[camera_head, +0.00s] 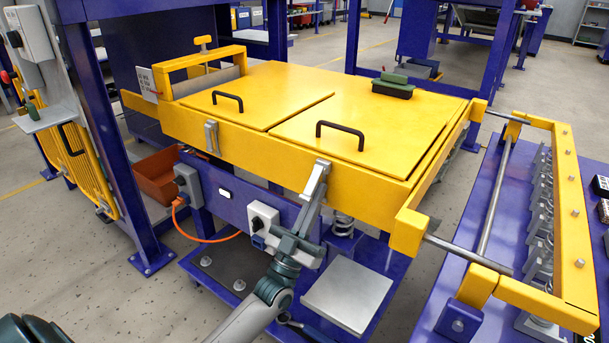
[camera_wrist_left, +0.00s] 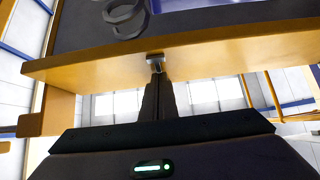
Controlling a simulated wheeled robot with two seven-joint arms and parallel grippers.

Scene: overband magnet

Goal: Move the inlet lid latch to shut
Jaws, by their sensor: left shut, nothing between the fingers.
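A yellow box has two flat lids, a left lid (camera_head: 250,94) and a right lid (camera_head: 365,125), each lying flat with a black handle. A grey metal latch (camera_head: 211,137) stands upright on the box's front wall below the left lid. My left gripper (camera_head: 322,168) reaches up from below to the front wall by the right lid. Its fingers are shut and empty. In the left wrist view, the fingertips (camera_wrist_left: 156,72) are at a small metal latch (camera_wrist_left: 155,58) on the yellow wall; whether they touch is unclear. The fingers mostly hide this latch in the head view. My right gripper is out of view.
A dark green block (camera_head: 393,86) sits on the box top at the back. A yellow frame with rods (camera_head: 490,210) stands at the right. A grey switch box (camera_head: 263,220) and an orange cable (camera_head: 205,238) are below the front wall, near my left arm.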

